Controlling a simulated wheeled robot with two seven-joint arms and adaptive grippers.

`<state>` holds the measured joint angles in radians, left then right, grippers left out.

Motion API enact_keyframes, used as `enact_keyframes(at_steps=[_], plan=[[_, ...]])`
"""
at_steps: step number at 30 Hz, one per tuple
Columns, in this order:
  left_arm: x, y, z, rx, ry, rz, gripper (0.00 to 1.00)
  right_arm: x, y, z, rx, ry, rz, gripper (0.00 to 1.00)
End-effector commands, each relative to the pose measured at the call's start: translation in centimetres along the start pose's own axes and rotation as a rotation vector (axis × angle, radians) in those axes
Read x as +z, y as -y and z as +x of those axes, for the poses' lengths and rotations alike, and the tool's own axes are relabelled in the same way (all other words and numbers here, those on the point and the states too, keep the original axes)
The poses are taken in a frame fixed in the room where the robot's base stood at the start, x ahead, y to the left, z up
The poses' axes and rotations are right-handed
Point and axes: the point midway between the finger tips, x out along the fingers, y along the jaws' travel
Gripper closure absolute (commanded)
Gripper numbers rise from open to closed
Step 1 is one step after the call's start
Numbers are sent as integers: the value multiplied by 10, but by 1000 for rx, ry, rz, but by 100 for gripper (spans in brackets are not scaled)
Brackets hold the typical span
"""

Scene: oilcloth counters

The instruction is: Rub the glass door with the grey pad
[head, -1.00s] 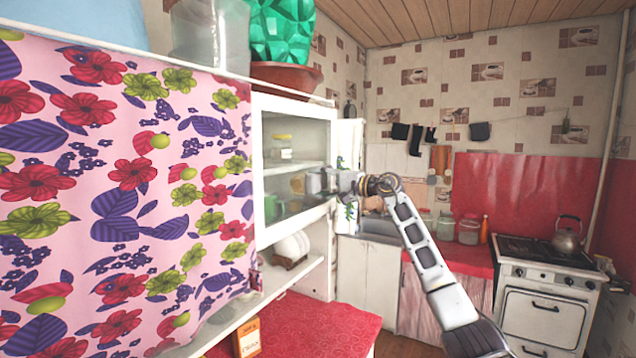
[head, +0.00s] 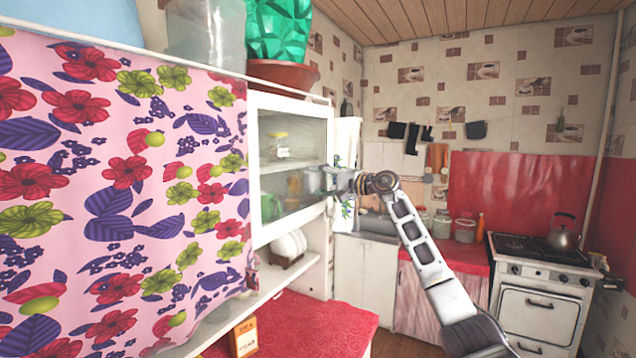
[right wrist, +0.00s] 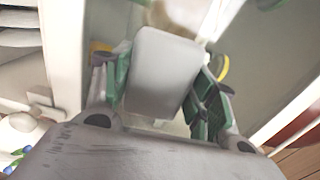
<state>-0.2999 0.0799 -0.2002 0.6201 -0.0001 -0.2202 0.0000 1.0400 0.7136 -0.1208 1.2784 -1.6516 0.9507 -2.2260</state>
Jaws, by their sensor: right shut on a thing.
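The glass door (head: 290,130) is the glazed front of the white wall cabinet, left of centre in the head view. My right gripper (head: 330,181) is at the right part of the glass, near the door's right frame. It is shut on the grey pad (head: 312,180), a light grey block that also shows between the green-lined fingers in the right wrist view (right wrist: 165,75). The pad is at the glass; its contact face is hidden, so I cannot tell whether it touches. My left gripper is not in view.
A flowered curtain (head: 120,190) covers the cabinet's left side. Behind the glass are a jar (head: 279,146) and a green mug (head: 268,206). Plates (head: 289,246) stand on the open shelf below. A red counter (head: 325,325) lies underneath, with an orange box (head: 245,337) on it.

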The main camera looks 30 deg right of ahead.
Motion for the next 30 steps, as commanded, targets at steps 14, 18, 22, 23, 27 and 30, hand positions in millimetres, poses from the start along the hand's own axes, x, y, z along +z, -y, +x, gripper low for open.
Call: enact_keyframes(at_steps=[14, 18, 22, 23, 27, 30], plan=[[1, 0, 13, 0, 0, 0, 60, 24, 0, 1, 1, 0, -3, 62], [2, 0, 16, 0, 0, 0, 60, 31, 0, 1, 1, 0, -3, 62], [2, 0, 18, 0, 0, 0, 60, 38, 1, 2, 0, 1, -2, 62], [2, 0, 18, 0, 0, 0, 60, 38, 1, 2, 0, 1, -2, 62], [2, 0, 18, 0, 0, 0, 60, 40, 2, 2, 0, 1, -1, 62], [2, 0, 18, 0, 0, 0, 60, 40, 2, 2, 0, 1, -1, 62]])
